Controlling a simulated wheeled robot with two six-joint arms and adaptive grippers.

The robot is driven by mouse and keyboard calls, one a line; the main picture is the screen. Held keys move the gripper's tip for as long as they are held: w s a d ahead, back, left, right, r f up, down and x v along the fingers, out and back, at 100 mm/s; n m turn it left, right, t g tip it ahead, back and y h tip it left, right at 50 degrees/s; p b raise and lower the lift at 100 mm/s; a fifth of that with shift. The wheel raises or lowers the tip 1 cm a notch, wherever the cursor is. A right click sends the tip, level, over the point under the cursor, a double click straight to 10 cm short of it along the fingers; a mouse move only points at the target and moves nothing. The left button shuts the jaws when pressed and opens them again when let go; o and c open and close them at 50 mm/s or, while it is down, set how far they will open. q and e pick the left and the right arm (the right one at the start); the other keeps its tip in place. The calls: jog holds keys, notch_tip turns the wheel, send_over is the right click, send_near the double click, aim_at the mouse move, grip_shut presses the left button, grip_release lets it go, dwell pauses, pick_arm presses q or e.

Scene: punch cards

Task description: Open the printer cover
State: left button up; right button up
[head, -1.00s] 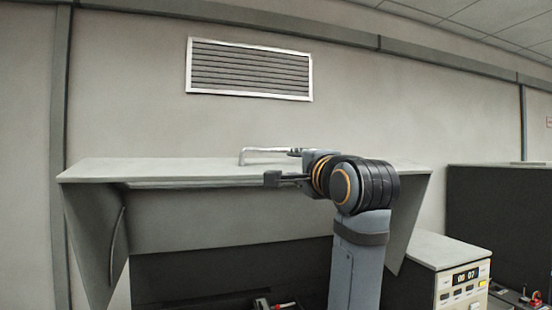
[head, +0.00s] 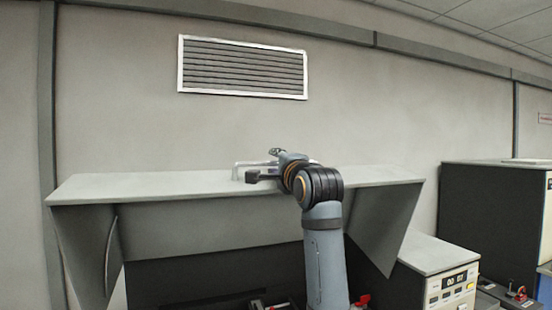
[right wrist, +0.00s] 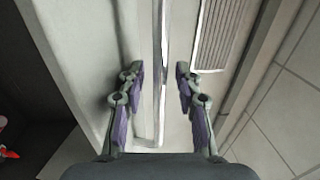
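The printer cover (head: 150,186) is a grey hood standing raised, with its front panel (head: 200,228) and slanted side panels showing above a dark opening. A pale bar handle (head: 235,172) stands on its top; in the right wrist view the handle (right wrist: 161,75) runs lengthwise between my fingers. My right gripper (head: 264,165) is at the handle, above the cover's top. In the right wrist view the right gripper (right wrist: 158,88) is open, with one finger on each side of the handle and gaps on both sides. My left gripper is not in view.
A wall vent (head: 243,67) is above and behind the cover. A control box (head: 440,258) with a display and buttons stands at the lower right, beside a dark cabinet (head: 490,210). Red parts show low beneath the cover. Open air lies above the cover.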

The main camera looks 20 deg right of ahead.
jog(key=shift+s, duration=0.1)
grip_shut()
